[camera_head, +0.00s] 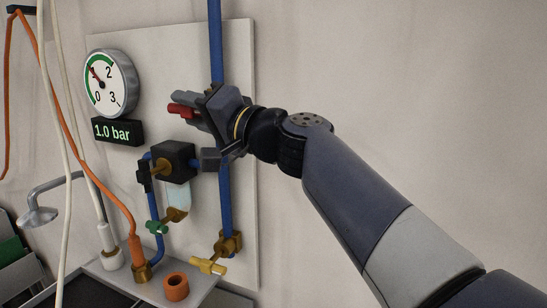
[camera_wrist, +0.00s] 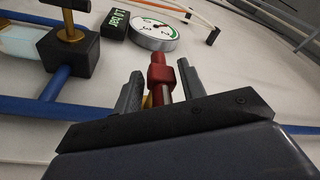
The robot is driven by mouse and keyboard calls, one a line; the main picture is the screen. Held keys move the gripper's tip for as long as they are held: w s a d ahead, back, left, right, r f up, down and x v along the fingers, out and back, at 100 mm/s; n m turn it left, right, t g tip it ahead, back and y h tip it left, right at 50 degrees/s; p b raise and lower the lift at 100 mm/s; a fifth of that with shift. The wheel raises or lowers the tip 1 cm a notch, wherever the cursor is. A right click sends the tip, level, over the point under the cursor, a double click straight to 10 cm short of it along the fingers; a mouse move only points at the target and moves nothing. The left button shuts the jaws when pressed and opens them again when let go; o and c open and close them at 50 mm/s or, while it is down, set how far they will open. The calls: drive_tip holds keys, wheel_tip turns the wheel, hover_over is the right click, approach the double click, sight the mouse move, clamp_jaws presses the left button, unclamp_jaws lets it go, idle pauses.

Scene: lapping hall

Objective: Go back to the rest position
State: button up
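My gripper (camera_head: 185,105) is in front of the white panel (camera_head: 140,50), level with the blue pipe (camera_head: 216,45). In the wrist view its two dark fingers (camera_wrist: 160,92) stand apart. A red handle (camera_wrist: 160,78) lies between them, with narrow gaps seeming to show on both sides. The red handle also shows among the fingers in the head view (camera_head: 181,110). What the handle is fixed to is mostly hidden behind my gripper.
A round gauge (camera_head: 110,82) points near 1, above a display (camera_head: 117,132) reading 1.0 bar. A black regulator block (camera_head: 175,160) sits just below my gripper. An orange hose (camera_head: 70,140) hangs left. The wall at right is bare.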

drive_tip(key=shift+w+a+r, duration=0.15)
drive_tip(key=shift+w+a, duration=0.05)
drive_tip(key=shift+a, duration=0.1)
drive_tip(key=shift+s+d+p, duration=0.1)
drive_tip(key=shift+p, duration=0.3)
drive_tip(key=shift+f+b, duration=0.3)
drive_tip(key=shift+b, duration=0.25)
drive_tip(key=shift+s+d+f+b, duration=0.1)
drive_tip(key=shift+s+d+b, duration=0.05)
drive_tip(key=shift+d+b, duration=0.2)
drive_tip(key=b+v, duration=0.3)
drive_tip(key=v, duration=0.7)
drive_tip(key=p+x, duration=0.1)
drive_tip(key=x, duration=0.2)
drive_tip(key=p+x, duration=0.2)
drive_tip(key=x, duration=0.2)
drive_tip(key=p+x, duration=0.1)
drive_tip(key=x, duration=0.3)
drive_tip(key=shift+a+r, duration=0.15)
drive_tip(key=shift+r, duration=0.25)
drive_tip(key=p, duration=0.3)
drive_tip(key=shift+s+d+r, duration=0.1)
drive_tip(key=shift+d+r, duration=0.05)
drive_tip(key=shift+d, duration=0.05)
drive_tip(key=shift+h+p, duration=0.3)
drive_tip(key=shift+p, duration=0.2)
